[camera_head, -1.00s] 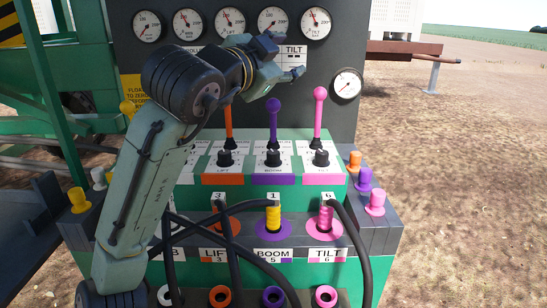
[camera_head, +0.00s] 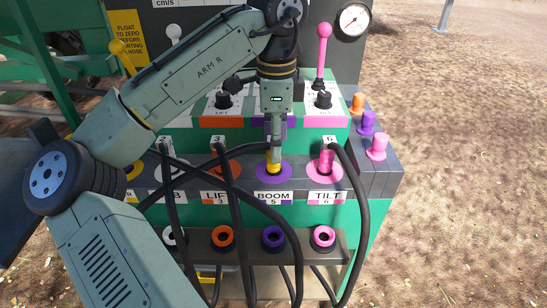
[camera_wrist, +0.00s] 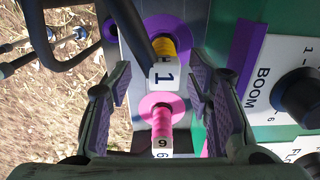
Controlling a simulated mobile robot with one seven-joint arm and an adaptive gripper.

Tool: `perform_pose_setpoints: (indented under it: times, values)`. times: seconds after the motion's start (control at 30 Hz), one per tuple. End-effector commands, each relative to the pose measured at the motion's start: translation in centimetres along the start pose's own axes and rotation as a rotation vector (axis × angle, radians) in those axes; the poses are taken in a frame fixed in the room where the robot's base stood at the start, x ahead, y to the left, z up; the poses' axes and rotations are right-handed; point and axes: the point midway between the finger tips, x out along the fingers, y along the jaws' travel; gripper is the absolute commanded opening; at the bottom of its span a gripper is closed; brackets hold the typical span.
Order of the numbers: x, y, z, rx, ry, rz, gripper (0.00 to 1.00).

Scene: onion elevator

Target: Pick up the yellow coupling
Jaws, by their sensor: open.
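The yellow coupling (camera_head: 273,166) sits upright in the purple ring (camera_head: 261,176) of the BOOM position, with a black hose on it. In the wrist view the ribbed yellow coupling (camera_wrist: 164,46) carries a white tag marked 1 and stands in the purple ring near the top, just beyond the fingertips. My gripper (camera_head: 275,142) points down directly above the coupling and hides part of it in the head view. In the wrist view my gripper (camera_wrist: 158,82) has its two fingers wide apart with nothing clamped between them.
Black hoses (camera_head: 232,180) cross in front of the panel. A pink lever (camera_head: 322,50) rises behind. Empty sockets (camera_head: 273,238) line the lower shelf.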

Motion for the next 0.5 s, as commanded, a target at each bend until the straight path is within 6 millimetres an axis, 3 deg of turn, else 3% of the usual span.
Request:
perform_pose_setpoints:
  times: [0.3,0.5]
  values:
    - [4.1,-0.3,0.5,-0.001,-0.001,0.0,0.47]
    - [5.2,-0.3,0.4,-0.002,0.002,-0.002,0.47]
